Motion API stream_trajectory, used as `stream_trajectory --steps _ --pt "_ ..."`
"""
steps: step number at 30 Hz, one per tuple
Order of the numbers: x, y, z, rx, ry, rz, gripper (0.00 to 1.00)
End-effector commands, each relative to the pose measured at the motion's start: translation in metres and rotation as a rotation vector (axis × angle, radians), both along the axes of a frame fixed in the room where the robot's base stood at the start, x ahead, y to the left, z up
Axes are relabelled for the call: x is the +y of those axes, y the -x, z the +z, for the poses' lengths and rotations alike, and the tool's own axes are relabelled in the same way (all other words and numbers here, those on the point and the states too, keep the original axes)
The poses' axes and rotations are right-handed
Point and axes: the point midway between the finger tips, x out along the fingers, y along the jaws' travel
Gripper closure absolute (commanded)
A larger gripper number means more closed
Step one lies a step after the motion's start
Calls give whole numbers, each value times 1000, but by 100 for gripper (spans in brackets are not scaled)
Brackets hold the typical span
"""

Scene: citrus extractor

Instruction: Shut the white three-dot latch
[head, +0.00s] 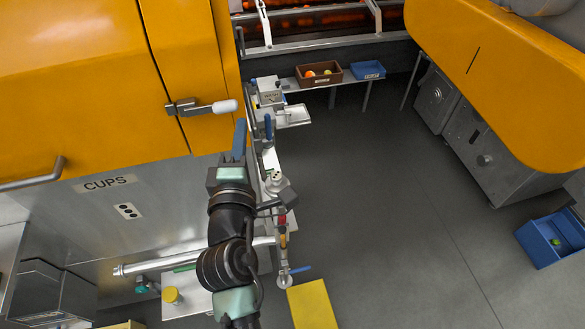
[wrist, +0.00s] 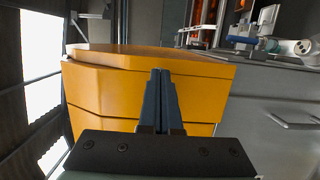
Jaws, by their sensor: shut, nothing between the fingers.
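A metal latch with a white handle (head: 224,106) is mounted across the seam of the orange housing, its handle pointing right. In the wrist view my closed fingers (wrist: 160,73) stand in front of an orange housing (wrist: 200,70). I cannot make out the latch there for certain.
The orange housing (head: 80,60) with a bar handle (head: 35,180) fills the left. A side shelf (head: 292,117) juts out right of my gripper. Grey floor (head: 400,200) is open on the right.

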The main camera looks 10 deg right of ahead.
Motion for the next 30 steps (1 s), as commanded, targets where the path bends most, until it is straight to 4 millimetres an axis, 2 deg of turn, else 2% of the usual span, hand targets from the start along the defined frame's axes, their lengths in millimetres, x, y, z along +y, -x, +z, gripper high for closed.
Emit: stream_trajectory --steps 3,12,18,24,26,29,30 --pt "-26 22 -2 4 -1 -5 100" --pt "-64 56 -2 5 -1 -1 100" --pt "-74 65 -1 3 1 0 100" --pt "-75 66 -1 3 0 1 100" --pt "-72 60 14 -43 -63 5 100" --pt "-63 48 61 -176 -262 32 100" --pt "-58 46 87 -244 -367 56 100"
